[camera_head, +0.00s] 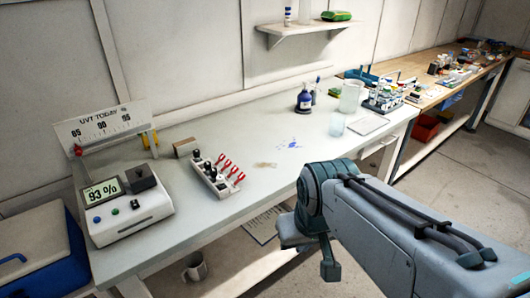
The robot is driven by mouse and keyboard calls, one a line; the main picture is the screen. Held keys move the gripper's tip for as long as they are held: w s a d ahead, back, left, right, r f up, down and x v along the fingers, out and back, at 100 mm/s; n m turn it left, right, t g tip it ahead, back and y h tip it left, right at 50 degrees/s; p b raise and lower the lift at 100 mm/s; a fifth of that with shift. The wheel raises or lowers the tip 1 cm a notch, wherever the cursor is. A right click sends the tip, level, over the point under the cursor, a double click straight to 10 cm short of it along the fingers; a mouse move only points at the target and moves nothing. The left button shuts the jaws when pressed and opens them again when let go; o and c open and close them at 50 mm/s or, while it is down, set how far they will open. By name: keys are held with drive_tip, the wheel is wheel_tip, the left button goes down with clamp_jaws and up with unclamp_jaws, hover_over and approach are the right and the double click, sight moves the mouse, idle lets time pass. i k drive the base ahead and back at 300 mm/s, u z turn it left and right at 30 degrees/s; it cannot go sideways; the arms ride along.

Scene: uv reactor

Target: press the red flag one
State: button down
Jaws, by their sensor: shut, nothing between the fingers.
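A white strip (214,178) lies on the table with several upright black knobs (208,167) along it. Several red forked pieces (226,164) stand along its right side; I cannot tell which, if any, is a flag. A white meter (128,213) reading "93 %" stands to the left, with blue, green and black buttons on its front. A small red piece (78,150) shows at the left of the "UV? TODAY" sign (100,126) behind it. My gripper (330,268) is shut and empty by the table's front edge, to the right of the strip and apart from it.
A dark blue bottle (304,101), a clear beaker (337,125) and a tube rack (383,97) stand farther back right. A brown block (185,147) lies behind the strip. The table's middle is mostly clear, with a blue smudge. A blue cooler (40,250) stands at lower left.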

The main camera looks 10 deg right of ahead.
sight(240, 177)
drive_tip(key=z, duration=0.05)
drive_tip(key=i, duration=0.95)
drive_tip(key=u, duration=0.4)
